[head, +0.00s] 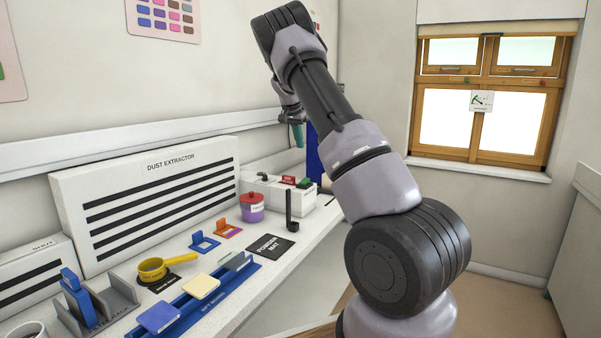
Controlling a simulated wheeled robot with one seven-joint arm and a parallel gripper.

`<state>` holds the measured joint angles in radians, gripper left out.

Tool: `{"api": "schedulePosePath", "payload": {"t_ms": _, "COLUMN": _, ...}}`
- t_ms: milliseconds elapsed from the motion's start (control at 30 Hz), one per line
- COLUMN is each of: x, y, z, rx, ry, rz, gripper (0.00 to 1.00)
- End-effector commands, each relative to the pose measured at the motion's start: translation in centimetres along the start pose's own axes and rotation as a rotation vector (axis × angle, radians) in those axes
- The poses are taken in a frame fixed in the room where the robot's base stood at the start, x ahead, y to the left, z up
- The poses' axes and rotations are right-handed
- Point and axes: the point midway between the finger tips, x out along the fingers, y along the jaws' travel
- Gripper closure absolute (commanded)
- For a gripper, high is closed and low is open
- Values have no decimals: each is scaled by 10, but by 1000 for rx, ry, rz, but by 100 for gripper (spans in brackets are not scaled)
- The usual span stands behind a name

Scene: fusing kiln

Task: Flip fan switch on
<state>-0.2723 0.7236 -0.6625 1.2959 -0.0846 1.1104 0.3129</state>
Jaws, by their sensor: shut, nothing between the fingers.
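No part is clearly readable as the fan switch. The dust extractor (150,190) is a white slatted box against the wall. At its right end a white box (255,184) carries a red part (288,180) and a green part (304,183); their labels are too small to read. My gripper (298,136) is small in view, shut and empty, pointing down above and behind this box, with teal fingertips. It appears apart from the box. My arm crosses the middle of the view and hides the area to its right.
A black upright post (289,212) stands on the bench before the white box. A red-lidded purple jar (252,207), a black powder mat (271,247), a yellow ladle (153,268) and a blue rack (190,305) sit on the bench. Open floor lies at right, below the window.

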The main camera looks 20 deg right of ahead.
Motion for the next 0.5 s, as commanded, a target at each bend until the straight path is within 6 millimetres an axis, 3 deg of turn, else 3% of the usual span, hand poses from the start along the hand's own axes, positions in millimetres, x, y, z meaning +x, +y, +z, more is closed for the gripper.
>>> {"api": "schedulePosePath", "payload": {"t_ms": 267, "x": 2, "y": 0, "z": 0, "rx": 0, "ry": -1, "rz": 0, "gripper": 100}}
{"api": "schedulePosePath", "payload": {"t_ms": 500, "x": 33, "y": 1, "z": 0, "rx": 0, "ry": -2, "rz": 2, "gripper": 100}}
